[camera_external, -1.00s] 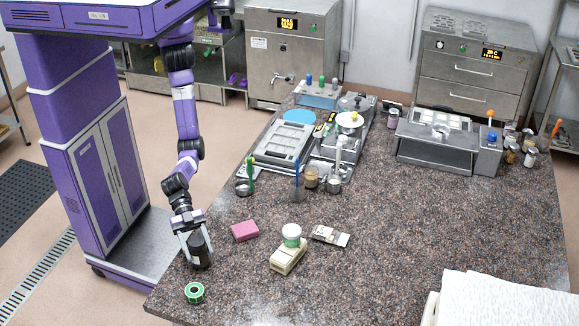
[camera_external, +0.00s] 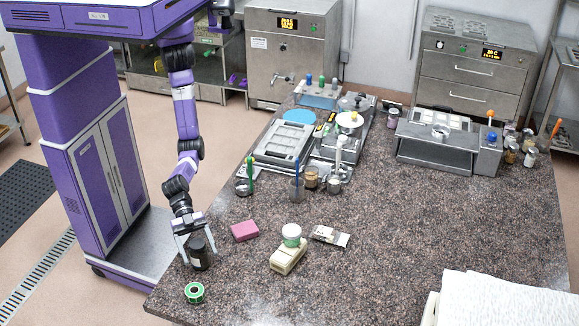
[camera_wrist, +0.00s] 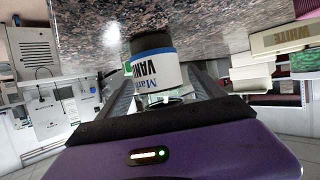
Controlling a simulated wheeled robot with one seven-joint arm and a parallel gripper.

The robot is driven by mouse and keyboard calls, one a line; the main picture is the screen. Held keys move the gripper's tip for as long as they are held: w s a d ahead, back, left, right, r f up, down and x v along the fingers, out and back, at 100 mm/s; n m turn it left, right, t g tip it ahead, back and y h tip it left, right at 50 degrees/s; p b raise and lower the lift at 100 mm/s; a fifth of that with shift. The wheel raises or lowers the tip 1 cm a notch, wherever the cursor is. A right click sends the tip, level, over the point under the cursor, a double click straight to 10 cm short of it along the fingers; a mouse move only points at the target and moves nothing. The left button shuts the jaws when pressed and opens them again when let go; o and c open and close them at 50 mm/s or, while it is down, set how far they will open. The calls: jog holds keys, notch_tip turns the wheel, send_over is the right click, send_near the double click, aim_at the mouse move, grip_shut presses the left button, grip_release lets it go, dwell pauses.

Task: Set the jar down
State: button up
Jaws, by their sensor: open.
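The jar (camera_external: 200,253) is dark in the external view and stands on the speckled countertop near its front left edge. In the wrist view the fingers of my gripper (camera_wrist: 160,92) flank the jar. Whether either finger touches it I cannot tell.
A green tape roll (camera_external: 194,292) lies in front of the jar. The countertop (camera_external: 400,235) is clear farther right.

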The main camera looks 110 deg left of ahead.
jog(key=b+v, duration=0.1)
jog(key=v, duration=1.1)
jog(key=shift+r, duration=0.15)
